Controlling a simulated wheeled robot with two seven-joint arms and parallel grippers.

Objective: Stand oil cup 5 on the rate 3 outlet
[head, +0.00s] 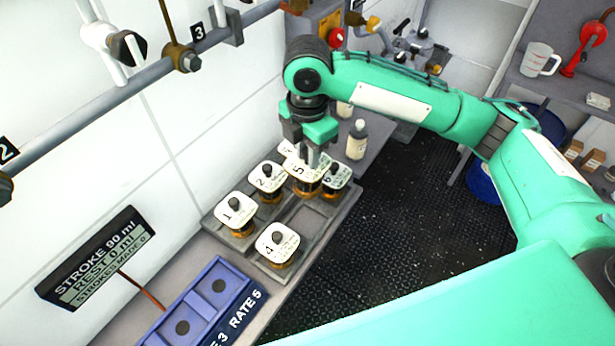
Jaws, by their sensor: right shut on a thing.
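Oil cup 5 (299,171) has a white square lid marked 5 and an amber body. My right gripper (308,150) is shut on its top knob and points down. The cup looks raised over the grey tray (246,252), beside cup 6 and in front of another cup. An empty square bay (306,216) shows in the tray between cups 4 and 6. The blue outlet block (247,287) has square recesses with dark round holes. The rate 3 outlet (170,333) is at the bottom edge, its label partly cut off. The recess by RATE 5 is empty. My left gripper is out of view.
Cup 1 (234,212), cup 2 (267,178), cup 4 (277,244) and cup 6 (336,178) stand in the tray. A display (97,257) reads stroke 90 ml, rest 0 ml. A bottle (357,139) stands behind. A pipe runs along the wall.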

